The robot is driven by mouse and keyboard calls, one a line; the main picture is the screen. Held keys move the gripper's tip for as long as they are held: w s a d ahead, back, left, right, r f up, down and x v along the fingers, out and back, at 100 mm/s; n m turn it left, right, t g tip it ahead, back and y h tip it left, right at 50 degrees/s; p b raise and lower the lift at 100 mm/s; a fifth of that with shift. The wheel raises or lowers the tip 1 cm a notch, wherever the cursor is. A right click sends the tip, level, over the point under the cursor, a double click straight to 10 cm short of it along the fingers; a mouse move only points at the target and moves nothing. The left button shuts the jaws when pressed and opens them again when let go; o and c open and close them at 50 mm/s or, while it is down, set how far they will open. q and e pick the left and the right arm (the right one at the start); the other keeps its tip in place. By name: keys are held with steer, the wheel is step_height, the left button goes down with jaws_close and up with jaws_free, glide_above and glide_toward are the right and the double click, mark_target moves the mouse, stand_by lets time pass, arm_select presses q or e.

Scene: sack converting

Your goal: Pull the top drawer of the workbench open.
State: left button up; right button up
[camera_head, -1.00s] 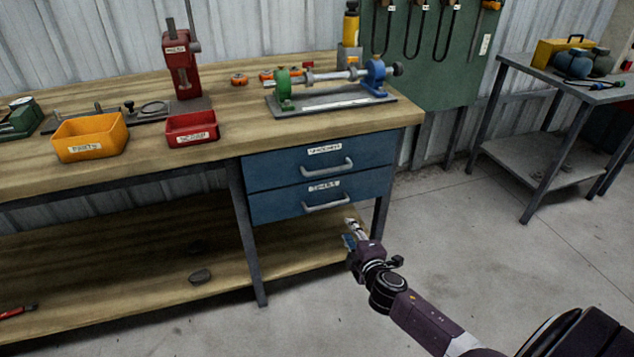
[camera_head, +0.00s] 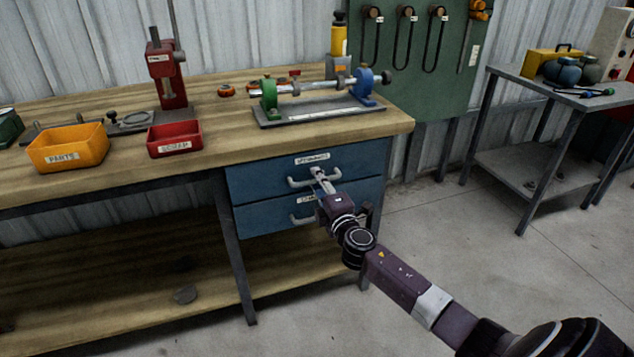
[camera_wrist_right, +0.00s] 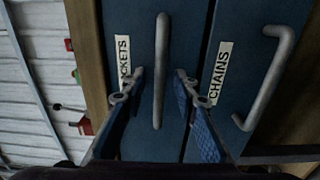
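The top drawer (camera_head: 257,181) is the upper of two blue drawers under the right end of the workbench, and it sits flush and closed. Its grey bar handle (camera_head: 299,184) is partly hidden by my right gripper (camera_head: 321,182). In the right wrist view the handle (camera_wrist_right: 161,70) stands between the two fingers of my open right gripper (camera_wrist_right: 159,74), with a gap on each side. My left gripper is not in view.
The lower drawer (camera_head: 255,219), labelled CHAINS, has its own handle (camera_wrist_right: 268,80) close by. The wooden bench top (camera_head: 215,158) overhangs above. A bench leg (camera_head: 237,265) stands left of the drawers. The floor (camera_head: 440,235) in front and right is clear.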

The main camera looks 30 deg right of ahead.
steer(key=shift+w, duration=0.2)
jaws_close()
stand_by(0.4)
